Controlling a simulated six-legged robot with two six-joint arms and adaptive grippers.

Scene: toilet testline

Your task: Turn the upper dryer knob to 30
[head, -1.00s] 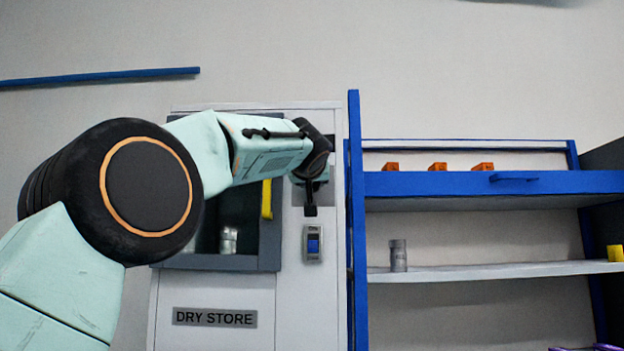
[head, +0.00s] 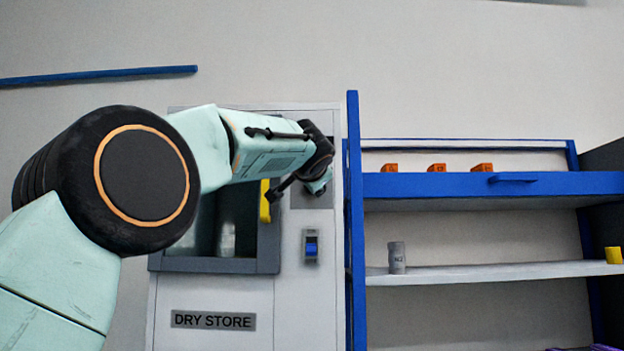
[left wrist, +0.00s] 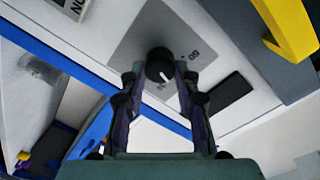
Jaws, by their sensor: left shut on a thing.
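The black dryer knob (left wrist: 159,65) with a white pointer line sits on a grey plate (left wrist: 135,45) in the left wrist view. In the head view the left gripper (head: 316,184) is at the upper right of the DRY STORE cabinet (head: 220,292), where my wrist hides the knob. My right gripper is not in view.
A yellow handle (head: 265,201) is on the dark-framed window just left of the gripper. A blue switch (head: 311,246) sits below. A blue rack (head: 353,230) stands close on the right, with a grey cylinder (head: 396,257) and several orange blocks on its shelves.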

